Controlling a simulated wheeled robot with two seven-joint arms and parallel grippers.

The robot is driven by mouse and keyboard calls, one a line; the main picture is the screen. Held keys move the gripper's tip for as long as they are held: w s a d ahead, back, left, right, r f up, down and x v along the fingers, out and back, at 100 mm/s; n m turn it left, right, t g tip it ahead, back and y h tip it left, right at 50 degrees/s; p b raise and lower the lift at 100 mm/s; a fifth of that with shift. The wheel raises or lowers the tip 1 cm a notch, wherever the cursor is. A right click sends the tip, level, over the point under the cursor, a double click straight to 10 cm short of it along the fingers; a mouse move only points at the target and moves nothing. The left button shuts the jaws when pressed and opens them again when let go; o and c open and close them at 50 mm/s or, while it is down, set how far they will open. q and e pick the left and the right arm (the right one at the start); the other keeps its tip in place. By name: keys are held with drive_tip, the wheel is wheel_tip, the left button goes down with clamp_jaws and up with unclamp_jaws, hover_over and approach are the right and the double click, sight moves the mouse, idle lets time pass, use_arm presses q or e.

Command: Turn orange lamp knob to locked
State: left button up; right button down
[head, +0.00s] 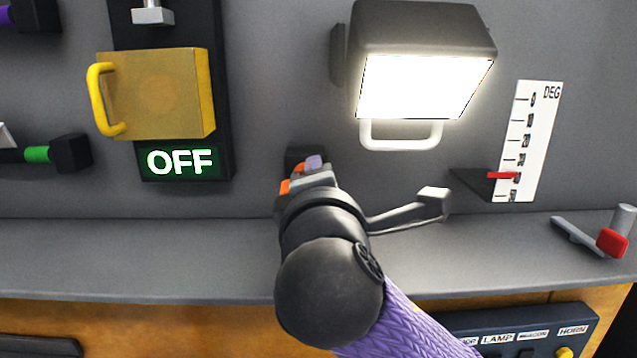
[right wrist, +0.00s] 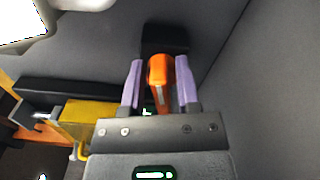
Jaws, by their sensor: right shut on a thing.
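The orange knob (right wrist: 161,82) sits between the two purple fingers of my right gripper (right wrist: 159,78) in the right wrist view, in front of a black mount (right wrist: 164,38). In the head view the right gripper (head: 306,170) reaches the wall just above the shelf. Only bits of the orange knob (head: 299,168) show there, the rest hidden by the gripper. The right gripper is shut on the knob. The knob's markings are not visible, so its setting cannot be read. My left gripper is in neither view.
A lit lamp (head: 420,85) with a white handle hangs above right. A yellow box (head: 165,92) sits over a lit OFF sign (head: 180,162) at left. A grey lever (head: 408,207), a DEG scale (head: 528,140) and a red-ended lever (head: 612,243) are right. The shelf (head: 130,265) is clear at left.

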drive_tip(key=shift+d+f+m, duration=0.1)
drive_tip(key=shift+f+m, duration=0.1)
drive_tip(key=shift+m, duration=0.55)
drive_tip(key=shift+f+m, duration=0.2)
drive_tip(key=shift+m, duration=0.55)
